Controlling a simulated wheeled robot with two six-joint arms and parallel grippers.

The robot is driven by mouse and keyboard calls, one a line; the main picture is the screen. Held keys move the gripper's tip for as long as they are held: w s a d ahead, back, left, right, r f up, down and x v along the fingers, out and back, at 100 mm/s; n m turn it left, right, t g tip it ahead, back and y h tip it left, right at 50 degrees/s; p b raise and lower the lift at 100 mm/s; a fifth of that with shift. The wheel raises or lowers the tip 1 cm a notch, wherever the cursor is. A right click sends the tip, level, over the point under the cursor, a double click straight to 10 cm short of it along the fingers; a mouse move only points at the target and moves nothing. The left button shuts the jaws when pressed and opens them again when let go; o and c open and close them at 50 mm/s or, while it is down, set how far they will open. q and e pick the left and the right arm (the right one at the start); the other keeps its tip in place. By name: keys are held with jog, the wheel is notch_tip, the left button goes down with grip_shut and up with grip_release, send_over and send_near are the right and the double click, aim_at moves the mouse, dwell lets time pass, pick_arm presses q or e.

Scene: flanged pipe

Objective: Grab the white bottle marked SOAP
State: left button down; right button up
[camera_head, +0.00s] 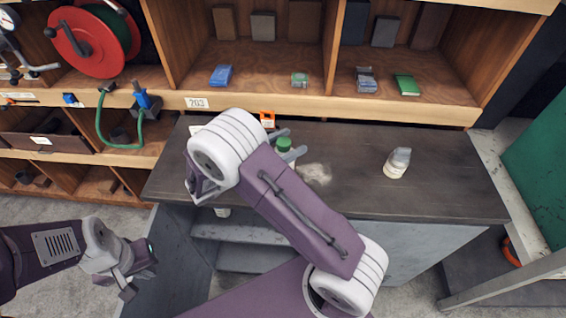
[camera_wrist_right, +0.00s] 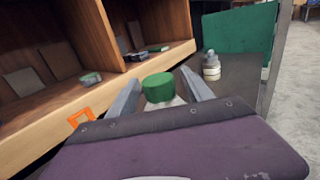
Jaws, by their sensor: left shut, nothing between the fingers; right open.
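A green-capped bottle (camera_head: 284,145) stands on the dark bench top, mostly hidden behind my right arm. In the right wrist view its green cap (camera_wrist_right: 158,87) shows with a little pale body below; no marking is readable. My right gripper (camera_head: 289,144) is open, with its fingers on either side of the green cap and no clear grip on it. A second bottle, whitish with a grey top (camera_head: 397,162), stands apart to the right; it also shows in the right wrist view (camera_wrist_right: 211,66). I cannot read SOAP on either. My left gripper (camera_head: 141,279) is shut and empty, low at the left.
Wooden shelves with blocks and small packets stand behind the bench (camera_head: 345,200). An orange item (camera_head: 267,119) lies near the bench's back edge. A pale patch (camera_head: 315,174) marks the bench. A red hose reel (camera_head: 92,38) is at the upper left. The bench's right part is mostly clear.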

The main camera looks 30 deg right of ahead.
jog(key=shift+w+d+f, duration=0.1)
jog(key=shift+d, duration=0.85)
jog(key=shift+a, duration=0.15)
grip_shut()
jog(key=shift+f, duration=0.1)
dwell(0.4)
